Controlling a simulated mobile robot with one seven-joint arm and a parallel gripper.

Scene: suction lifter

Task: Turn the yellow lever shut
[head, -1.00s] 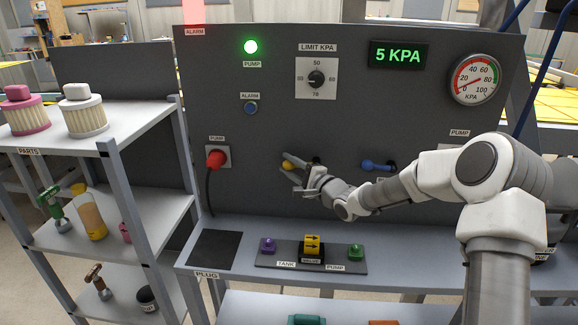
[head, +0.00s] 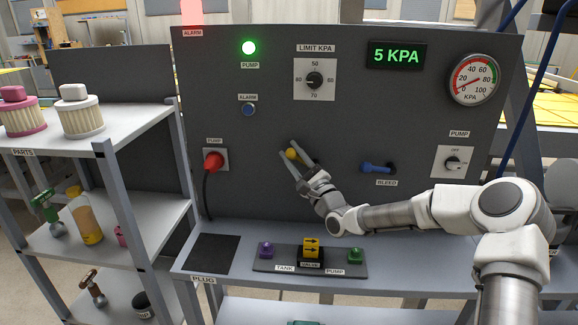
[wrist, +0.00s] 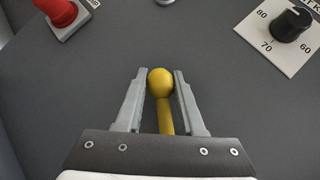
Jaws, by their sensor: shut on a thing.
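The yellow lever (head: 291,154) is on the grey panel, left of the blue bleed handle. In the wrist view its round knob (wrist: 160,81) sits between my fingertips, and its yellow rod runs down between the fingers toward the palm. My gripper (head: 288,147) is shut on the lever, with a finger on either side of the knob; it also shows in the wrist view (wrist: 158,74). The lever's base and any label are hidden behind my gripper in the head view.
The red pump plug (head: 213,161) with its cable is to the left. The blue bleed handle (head: 378,168) is to the right. The limit dial (head: 314,80) is above. The pressure display (head: 396,55) reads 5 KPA. A valve block (head: 311,249) sits on the shelf below.

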